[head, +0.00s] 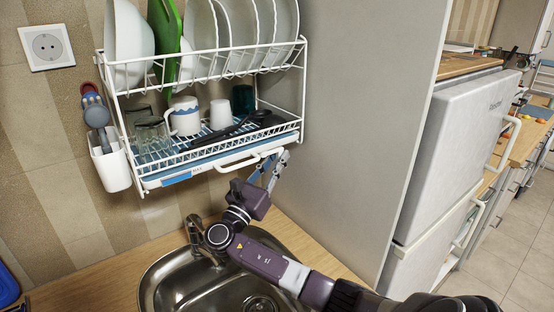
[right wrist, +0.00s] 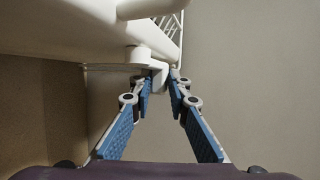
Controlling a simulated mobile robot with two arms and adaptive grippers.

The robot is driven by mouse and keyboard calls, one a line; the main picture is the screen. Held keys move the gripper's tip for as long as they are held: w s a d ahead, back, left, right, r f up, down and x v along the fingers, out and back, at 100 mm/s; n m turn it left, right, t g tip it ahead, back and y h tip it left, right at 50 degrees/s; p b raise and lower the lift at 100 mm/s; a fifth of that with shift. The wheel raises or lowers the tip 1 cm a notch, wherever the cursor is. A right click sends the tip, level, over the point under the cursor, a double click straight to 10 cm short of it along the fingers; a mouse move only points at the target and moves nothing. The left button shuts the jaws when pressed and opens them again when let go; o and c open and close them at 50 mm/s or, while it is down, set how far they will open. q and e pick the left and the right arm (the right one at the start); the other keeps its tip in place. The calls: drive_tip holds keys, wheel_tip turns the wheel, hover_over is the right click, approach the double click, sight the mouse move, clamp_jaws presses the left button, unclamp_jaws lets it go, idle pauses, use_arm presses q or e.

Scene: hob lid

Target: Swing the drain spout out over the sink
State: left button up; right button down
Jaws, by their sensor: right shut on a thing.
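The drain spout (right wrist: 158,72) is a small white piece under the drip tray of the dish rack. In the right wrist view its end sits between my fingertips. My right gripper (head: 274,161) reaches up from below to the right front corner of the tray and is shut on the spout. It also shows in the right wrist view (right wrist: 162,84), with blue pads close together at the tips. In the head view the fingers partly hide the spout. The steel sink (head: 165,281) is below the rack, partly covered by my right arm. My left gripper is out of view.
The white dish rack (head: 205,53) holds plates, cups and glasses. A tap (head: 196,232) stands at the back of the sink. A grey panel (head: 362,110) rises close to the right of the rack. A wooden worktop (head: 107,282) surrounds the sink.

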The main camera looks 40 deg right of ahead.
drive_tip(key=shift+f, duration=0.1)
drive_tip(key=shift+s+a+m+g+y+b, duration=0.15)
drive_tip(key=shift+s+a+m+g+b, duration=0.15)
drive_tip(key=shift+m+g+b, duration=1.5)
drive_tip(key=shift+s+a+m+g+y+b, duration=0.2)
drive_tip(key=shift+s+m+g+b, duration=0.35)
drive_tip(key=shift+g, duration=2.4)
drive_tip(key=shift+s+a+m+g+y+b, duration=0.2)
drive_tip(key=shift+m+g+b, duration=1.15)
drive_tip(key=shift+g, duration=1)
drive_tip(key=c, duration=1.8)
unclamp_jaws()
drive_tip(key=shift+a, duration=0.15)
